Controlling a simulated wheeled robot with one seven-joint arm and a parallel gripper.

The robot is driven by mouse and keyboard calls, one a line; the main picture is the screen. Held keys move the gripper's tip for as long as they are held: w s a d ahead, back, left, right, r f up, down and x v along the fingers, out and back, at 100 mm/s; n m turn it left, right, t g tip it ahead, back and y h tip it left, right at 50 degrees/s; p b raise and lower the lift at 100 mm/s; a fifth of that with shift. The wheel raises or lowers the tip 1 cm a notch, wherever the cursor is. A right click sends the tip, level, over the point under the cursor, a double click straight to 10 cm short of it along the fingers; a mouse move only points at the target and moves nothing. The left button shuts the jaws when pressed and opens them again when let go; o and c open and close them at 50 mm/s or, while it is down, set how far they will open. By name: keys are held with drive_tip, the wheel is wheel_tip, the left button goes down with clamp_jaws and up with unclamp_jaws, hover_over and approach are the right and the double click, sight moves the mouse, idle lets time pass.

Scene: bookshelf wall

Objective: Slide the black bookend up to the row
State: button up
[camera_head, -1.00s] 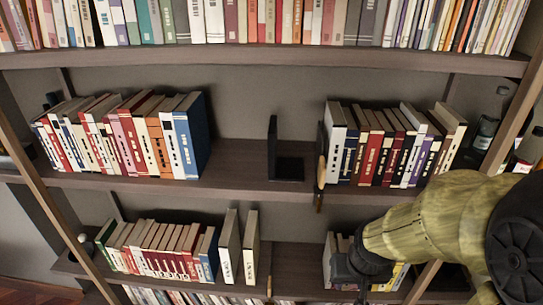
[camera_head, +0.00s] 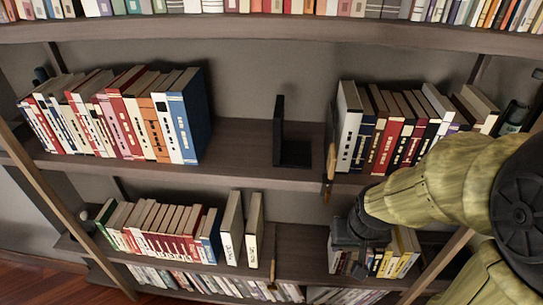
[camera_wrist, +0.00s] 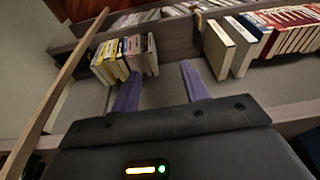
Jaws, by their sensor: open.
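The black bookend (camera_head: 279,130) stands upright on the middle shelf in the head view, its flat base reaching to the right. The left row of books (camera_head: 140,115) ends in a blue book (camera_head: 190,115), with a bare gap between it and the bookend.
The middle shelf board (camera_head: 240,150) is bare between the blue book and the bookend. Lower-shelf books (camera_head: 160,230) stand at left, and more books (camera_head: 400,250) stand near my gripper. Dark bottles (camera_head: 512,118) are at far right.

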drive_tip(key=w+a+r+n+t+y, duration=0.1)
drive_tip(key=w+a+r+t, duration=0.2)
drive_tip(key=w+a+t, duration=0.35)
drive_tip(key=w+a+r+m+t+h+b, duration=0.1)
drive_tip(key=w+a+r+t+b, duration=0.1)
drive_tip(key=a+r+t, duration=0.6)
drive_tip(key=a+r, duration=0.3)
drive_tip(key=r, duration=0.3)
drive_tip(key=shift+w+a+t+h+b, duration=0.3)
drive_tip(key=shift+w+a+t, duration=0.05)
drive_tip(key=shift+w, duration=0.05)
drive_tip(key=shift+w+r+p, duration=0.15)
drive_tip(key=shift+p, duration=0.45)
drive_tip(key=p, duration=0.2)
drive_tip(key=w+p, duration=0.1)
drive_tip(key=p, duration=0.2)
drive_tip(key=shift+w+a+r, duration=0.15)
drive_tip(key=shift+w, duration=0.1)
drive_tip(key=shift+p, duration=0.4)
